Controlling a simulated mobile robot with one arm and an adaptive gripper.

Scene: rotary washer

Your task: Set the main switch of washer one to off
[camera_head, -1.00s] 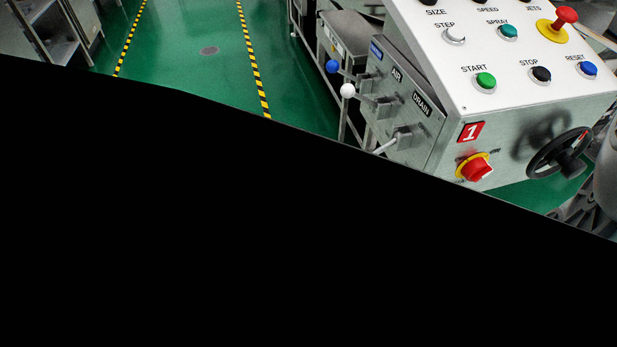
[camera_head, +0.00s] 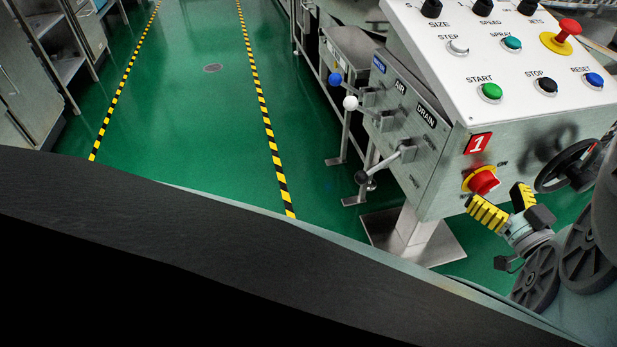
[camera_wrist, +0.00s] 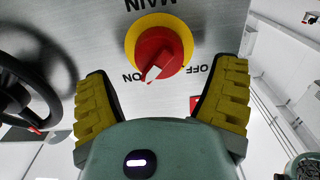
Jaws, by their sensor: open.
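The main switch (camera_head: 482,180) is a red rotary knob on a yellow ring, on the front of the washer panel under the red "1" plate (camera_head: 478,143). In the wrist view the switch (camera_wrist: 158,55) appears upside down, with ON at left and OFF at right. The knob's white mark points down-left, on the side nearer ON. My gripper (camera_head: 504,204) has yellow ribbed fingers and is open and empty, just in front of and below the switch. In the wrist view its fingers stand on either side of the knob, apart from it.
A black handwheel (camera_head: 570,165) is right of the switch, close to my gripper. Valve levers, including the drain lever (camera_head: 385,164), stick out at left. Push buttons and a red emergency stop (camera_head: 567,30) sit on the sloped top. The green floor (camera_head: 215,120) at left is clear.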

